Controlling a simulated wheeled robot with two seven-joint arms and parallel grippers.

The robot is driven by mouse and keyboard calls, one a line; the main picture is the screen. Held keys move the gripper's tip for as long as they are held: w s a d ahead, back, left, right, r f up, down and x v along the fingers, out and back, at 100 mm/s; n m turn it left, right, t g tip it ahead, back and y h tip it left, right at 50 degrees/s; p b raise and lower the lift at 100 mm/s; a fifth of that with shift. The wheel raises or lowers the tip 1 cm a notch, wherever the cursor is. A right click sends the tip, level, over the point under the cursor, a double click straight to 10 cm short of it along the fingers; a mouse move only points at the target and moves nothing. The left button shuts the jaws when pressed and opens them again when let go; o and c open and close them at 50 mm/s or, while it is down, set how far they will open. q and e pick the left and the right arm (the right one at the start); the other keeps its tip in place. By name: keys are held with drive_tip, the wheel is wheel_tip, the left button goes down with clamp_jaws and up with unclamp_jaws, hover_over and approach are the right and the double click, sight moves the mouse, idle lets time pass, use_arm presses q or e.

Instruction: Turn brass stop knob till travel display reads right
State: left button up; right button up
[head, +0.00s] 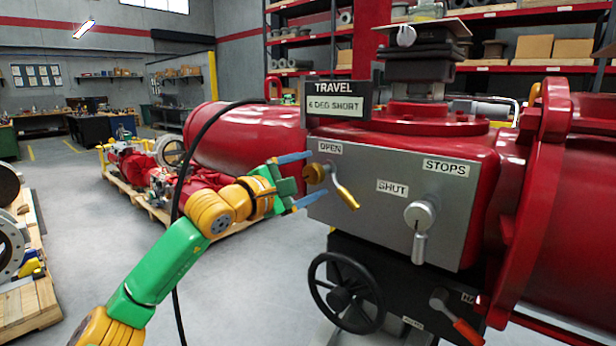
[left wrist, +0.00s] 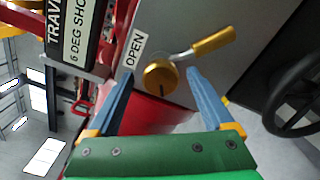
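The brass stop knob (head: 315,173) sits under the OPEN label on the grey stops panel (head: 372,212), with a brass-handled lever (head: 345,193) beside it. The knob also shows in the left wrist view (left wrist: 160,78), with a dark mark on its face. The travel display (head: 336,106) reads "6 DEG SHORT". My left gripper (head: 302,180) is open, its blue fingers spread in front of the knob, one above and one below in the head view. In the left wrist view the knob lies between and beyond the fingertips; I see no grip on it. My right gripper is not in view.
A silver SHUT knob with a lever (head: 419,215) is on the panel's right. A black handwheel (head: 346,293) and a red-handled lever (head: 457,318) are below. A black cable (head: 178,185) hangs behind my left arm. Open floor lies left of the actuator.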

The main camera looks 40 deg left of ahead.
use_arm(q)
drive_tip(key=shift+s+f+b, duration=0.2)
drive_tip(key=shift+b, duration=0.15)
drive_tip(key=s+b, duration=0.4)
drive_tip(key=s, duration=0.2)
drive_tip(key=shift+s+a+r+b, duration=0.15)
drive_tip(key=shift+s+a+b, duration=0.15)
drive_tip(key=shift+s, duration=0.05)
drive_tip(key=shift+w, duration=0.1)
